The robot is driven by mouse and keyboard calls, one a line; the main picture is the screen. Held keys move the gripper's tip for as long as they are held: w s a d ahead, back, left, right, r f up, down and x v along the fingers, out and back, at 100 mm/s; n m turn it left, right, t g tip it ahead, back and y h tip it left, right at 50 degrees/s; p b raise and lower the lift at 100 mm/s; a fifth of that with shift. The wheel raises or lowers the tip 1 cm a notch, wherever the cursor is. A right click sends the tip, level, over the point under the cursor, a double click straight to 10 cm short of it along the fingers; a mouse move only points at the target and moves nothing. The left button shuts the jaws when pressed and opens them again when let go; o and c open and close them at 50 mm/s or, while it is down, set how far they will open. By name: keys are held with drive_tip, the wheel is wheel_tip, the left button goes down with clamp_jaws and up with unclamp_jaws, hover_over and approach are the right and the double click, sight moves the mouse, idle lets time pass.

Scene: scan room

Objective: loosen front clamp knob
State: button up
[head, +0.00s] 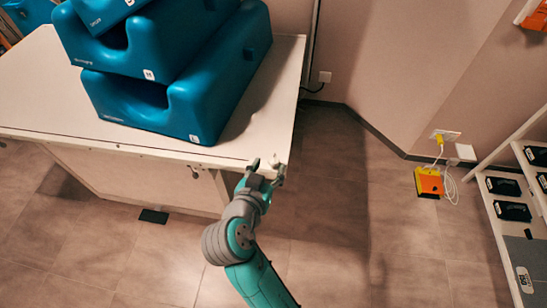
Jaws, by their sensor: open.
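My gripper (267,168) is open at the front right corner of the white table (235,158), its two fingers spread apart. A small pale piece (273,159) shows at the table corner between or just behind the fingertips; I cannot tell whether it is the clamp knob or whether the fingers touch it. A small dark fitting (194,172) hangs under the table's front edge, left of my gripper, and is too small to identify. No clamp knob can be made out for certain.
Stacked blue foam supports (160,105) fill much of the tabletop. An orange box (429,182) with a white cable lies on the floor by the wall. A shelf rack (505,212) stands at the right.

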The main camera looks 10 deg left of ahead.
sight(274, 159)
drive_tip(key=shift+x, duration=2.65)
